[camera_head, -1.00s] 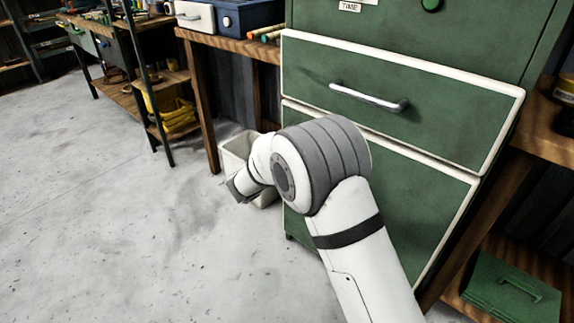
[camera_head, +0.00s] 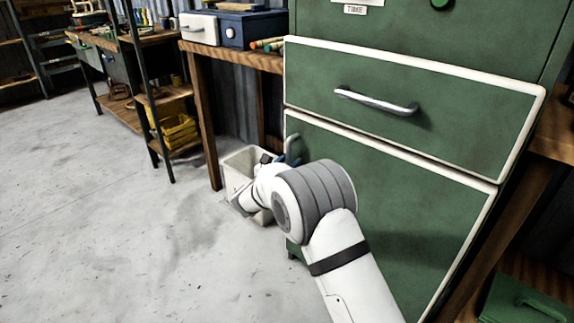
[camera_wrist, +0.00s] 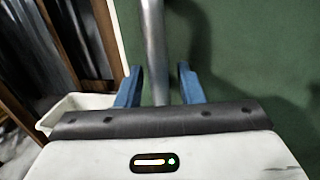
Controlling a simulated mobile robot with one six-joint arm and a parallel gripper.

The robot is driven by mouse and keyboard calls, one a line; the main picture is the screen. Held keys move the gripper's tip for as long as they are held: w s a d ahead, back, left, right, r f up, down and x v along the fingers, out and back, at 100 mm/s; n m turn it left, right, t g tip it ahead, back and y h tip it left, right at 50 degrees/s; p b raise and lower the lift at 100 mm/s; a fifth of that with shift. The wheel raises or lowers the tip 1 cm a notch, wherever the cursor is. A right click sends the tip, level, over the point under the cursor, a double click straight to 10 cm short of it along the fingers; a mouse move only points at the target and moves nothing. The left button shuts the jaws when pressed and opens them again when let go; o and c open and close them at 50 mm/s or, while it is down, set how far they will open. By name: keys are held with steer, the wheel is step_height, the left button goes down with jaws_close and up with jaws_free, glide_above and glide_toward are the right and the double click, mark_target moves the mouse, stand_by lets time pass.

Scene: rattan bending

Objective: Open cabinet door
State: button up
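The green cabinet door (camera_head: 400,205) with a white edge is the lower front of the green cabinet, below a drawer. It looks shut. Its upright metal handle (camera_head: 292,146) is near the door's upper left edge, partly hidden by my arm. In the wrist view the handle (camera_wrist: 153,45) runs down between the two blue fingers of my gripper (camera_wrist: 159,69). The fingers are open, with a gap on both sides of the bar. In the head view my wrist mostly hides my gripper; a bit of blue shows beside the handle.
The drawer above has a horizontal metal handle (camera_head: 376,101). A white bin (camera_head: 238,170) stands on the floor just left of the cabinet, close to my wrist; a wooden workbench (camera_head: 232,47) is behind it. The concrete floor (camera_head: 110,220) to the left is clear.

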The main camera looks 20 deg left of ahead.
jaws_close()
steer(key=shift+s, duration=0.15)
stand_by(0.4)
